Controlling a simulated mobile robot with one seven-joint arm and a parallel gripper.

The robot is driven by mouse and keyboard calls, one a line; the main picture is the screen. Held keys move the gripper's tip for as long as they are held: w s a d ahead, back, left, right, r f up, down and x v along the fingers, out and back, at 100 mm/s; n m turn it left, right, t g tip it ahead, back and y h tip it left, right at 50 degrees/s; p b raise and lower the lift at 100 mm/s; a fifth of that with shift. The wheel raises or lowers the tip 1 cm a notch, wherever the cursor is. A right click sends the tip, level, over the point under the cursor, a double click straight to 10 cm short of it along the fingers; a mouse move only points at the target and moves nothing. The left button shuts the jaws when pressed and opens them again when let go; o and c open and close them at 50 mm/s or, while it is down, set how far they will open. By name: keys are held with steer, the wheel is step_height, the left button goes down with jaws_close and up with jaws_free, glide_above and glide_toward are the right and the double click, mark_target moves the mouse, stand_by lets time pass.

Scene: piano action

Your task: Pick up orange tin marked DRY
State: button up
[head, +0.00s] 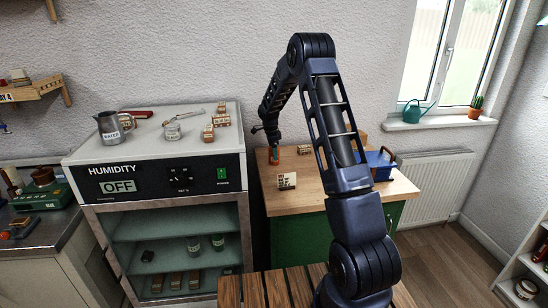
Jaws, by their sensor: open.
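A small orange-red object with a teal part (274,156) stands near the left back of the wooden-topped bench (330,195). It may be the orange tin, but it is too small for me to read any DRY mark. My gripper (270,134) hangs open just above it, at the end of my bent arm. The fingertips are small and dark, and I cannot tell whether they touch the object.
A white card with dark marks (287,181) stands in front on the bench, with a small wooden block (304,149) behind. A blue box (377,165) is at the right, partly behind my arm. The humidity cabinet (165,178) stands left, with a metal jug (110,127) on top.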

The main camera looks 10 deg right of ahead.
steer(key=shift+f, duration=0.45)
steer(key=c, duration=1.1)
steer(key=shift+r, duration=0.1)
steer(key=shift+c, duration=0.2)
